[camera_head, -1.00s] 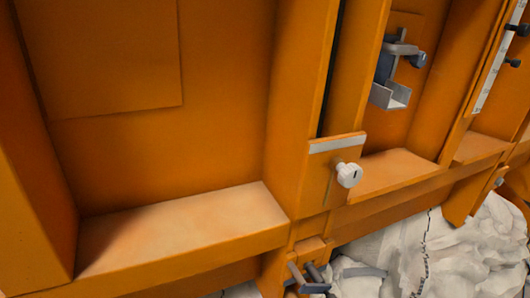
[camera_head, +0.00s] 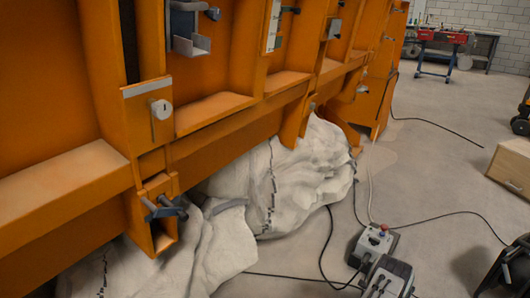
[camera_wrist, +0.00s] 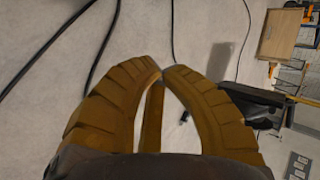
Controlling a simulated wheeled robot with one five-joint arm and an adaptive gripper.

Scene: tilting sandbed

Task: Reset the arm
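My gripper (camera_wrist: 162,72) shows in the wrist view as two ribbed, dark yellow fingers. The fingertips curve inward and meet, or nearly meet. A narrow brownish strip shows between the fingers lower down; I cannot tell whether it is part of the gripper. I see nothing held at the tips. My gripper does not show in the head view.
The orange sandbed (camera_head: 60,195) fills the left of the head view. White plastic sheeting (camera_head: 305,165) bulges under it. A control box (camera_head: 375,242), a wooden cabinet (camera_head: 510,165) and cables are on the right. The floor (camera_head: 420,150) between is mostly clear.

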